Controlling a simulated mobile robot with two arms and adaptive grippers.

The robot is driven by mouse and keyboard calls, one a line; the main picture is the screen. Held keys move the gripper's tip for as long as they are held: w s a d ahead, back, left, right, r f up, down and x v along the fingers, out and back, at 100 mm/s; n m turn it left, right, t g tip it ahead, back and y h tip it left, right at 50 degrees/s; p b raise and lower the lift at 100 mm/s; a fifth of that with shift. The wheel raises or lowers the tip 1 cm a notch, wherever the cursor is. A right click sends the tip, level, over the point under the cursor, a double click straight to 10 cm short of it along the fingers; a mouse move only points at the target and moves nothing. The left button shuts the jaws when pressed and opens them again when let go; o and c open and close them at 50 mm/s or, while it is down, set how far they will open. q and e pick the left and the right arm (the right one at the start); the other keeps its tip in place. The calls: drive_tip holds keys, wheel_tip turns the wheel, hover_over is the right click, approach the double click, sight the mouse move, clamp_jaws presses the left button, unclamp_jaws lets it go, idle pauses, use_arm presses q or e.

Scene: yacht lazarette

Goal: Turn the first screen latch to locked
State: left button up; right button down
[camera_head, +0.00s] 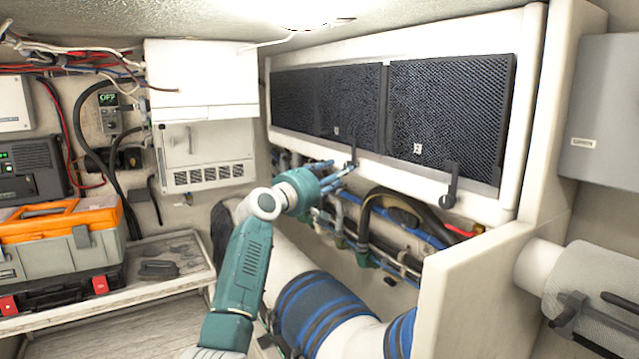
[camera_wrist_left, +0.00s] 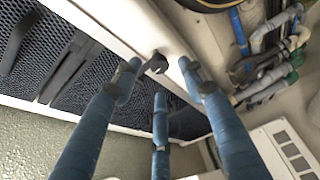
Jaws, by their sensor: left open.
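Two dark mesh screens, a left one (camera_head: 325,100) and a right one (camera_head: 450,110), sit in a white frame. A small black latch (camera_head: 352,156) is at the lower edge of the left screen, its arm pointing up. A second black latch (camera_head: 449,186) at the right screen also points up. My left gripper (camera_head: 340,177) is just below the left latch, its blue fingers open. In the left wrist view, the latch (camera_wrist_left: 155,64) shows between the spread fingers; whether they touch it I cannot tell. My right gripper is not in view.
Hoses and pipes (camera_head: 375,215) run beneath the screen frame, close to my left arm. A white partition (camera_head: 470,290) stands at the right front. An orange-topped toolbox (camera_head: 60,235) sits on a shelf at the left. A white cabinet (camera_head: 205,155) stands behind my arm.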

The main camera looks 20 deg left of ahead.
use_arm(q)
drive_tip(key=v, duration=0.7)
drive_tip(key=shift+s, duration=0.35)
drive_tip(key=shift+f, duration=0.2)
